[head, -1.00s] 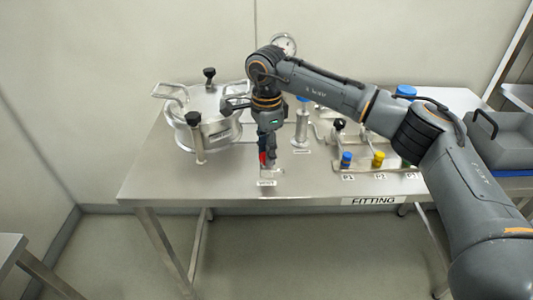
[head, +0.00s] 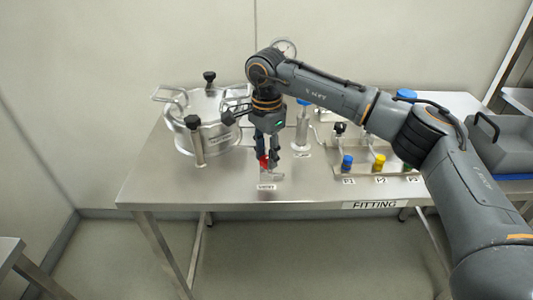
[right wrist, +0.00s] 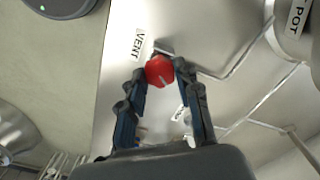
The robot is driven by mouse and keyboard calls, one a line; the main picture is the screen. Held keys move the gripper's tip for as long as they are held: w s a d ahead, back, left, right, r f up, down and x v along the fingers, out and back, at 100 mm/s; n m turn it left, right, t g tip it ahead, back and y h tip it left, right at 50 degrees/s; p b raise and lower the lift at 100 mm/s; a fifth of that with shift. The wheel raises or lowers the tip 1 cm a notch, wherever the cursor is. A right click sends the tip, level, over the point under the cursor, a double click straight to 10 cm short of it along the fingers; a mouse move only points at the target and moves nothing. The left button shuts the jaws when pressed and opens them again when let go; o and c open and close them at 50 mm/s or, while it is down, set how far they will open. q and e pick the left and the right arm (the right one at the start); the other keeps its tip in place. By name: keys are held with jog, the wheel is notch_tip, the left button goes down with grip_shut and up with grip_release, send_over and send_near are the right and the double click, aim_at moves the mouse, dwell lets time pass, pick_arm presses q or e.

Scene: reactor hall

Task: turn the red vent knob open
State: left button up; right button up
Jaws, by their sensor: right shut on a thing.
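The red vent knob (head: 262,162) sits on a small metal fitting near the front edge of the steel table, behind a small label. In the right wrist view the red knob (right wrist: 159,71) carries a pale line and lies between my fingertips, beside the VENT label (right wrist: 140,44). My right gripper (head: 265,158) points down at the knob, and its fingers are shut on it; it also shows in the right wrist view (right wrist: 160,76). The fingers partly hide the knob in the head view. My left gripper is not in view.
A lidded steel pot (head: 203,122) with black clamp knobs stands left of my right gripper. A fitting rack with blue (head: 347,162) and yellow (head: 379,162) caps is to the right. A grey case (head: 500,143) stands far right. The front left of the table (head: 160,185) is clear.

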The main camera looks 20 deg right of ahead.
aim_at(266, 159)
jog(key=o, duration=1.1)
jog(key=shift+o, duration=0.2)
jog(key=shift+r, duration=0.1)
notch_tip(266, 159, up, 12)
